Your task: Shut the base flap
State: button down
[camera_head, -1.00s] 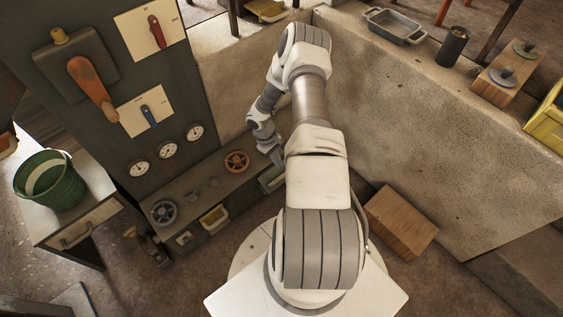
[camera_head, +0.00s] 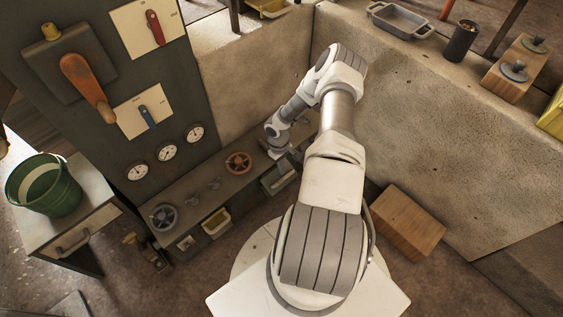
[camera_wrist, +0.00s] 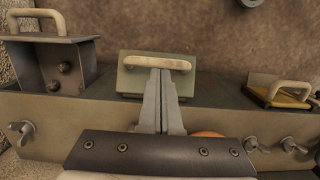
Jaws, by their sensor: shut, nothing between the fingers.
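A grey-green flap (camera_wrist: 131,77) with a pale bar handle (camera_wrist: 156,62) is in the middle of the wrist view, at the edge of the long low base (camera_wrist: 85,119). It looks like the base flap. In the head view a grey-green part (camera_head: 278,180) low on the base, partly behind my arm, seems to be the same one. My gripper (camera_wrist: 161,73) is shut and empty. Its fingertips overlap the flap just by the handle in the wrist view; I cannot tell whether they touch. In the head view my fingertips are not clear.
A dark box with a handle (camera_wrist: 58,65) is left of the flap in the wrist view; a yellow part with a handle (camera_wrist: 285,94) is right. An orange handwheel (camera_head: 238,162) sits on the base. A wooden block (camera_head: 408,222) lies on the floor right of my arm.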

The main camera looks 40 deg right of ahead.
aim_at(284, 177)
jog(key=shift+s+f+b, duration=0.2)
jog(key=shift+f+b, duration=0.2)
jog(key=shift+f, duration=1.1)
jog(key=shift+d+p, duration=0.15)
jog(key=shift+p, duration=0.25)
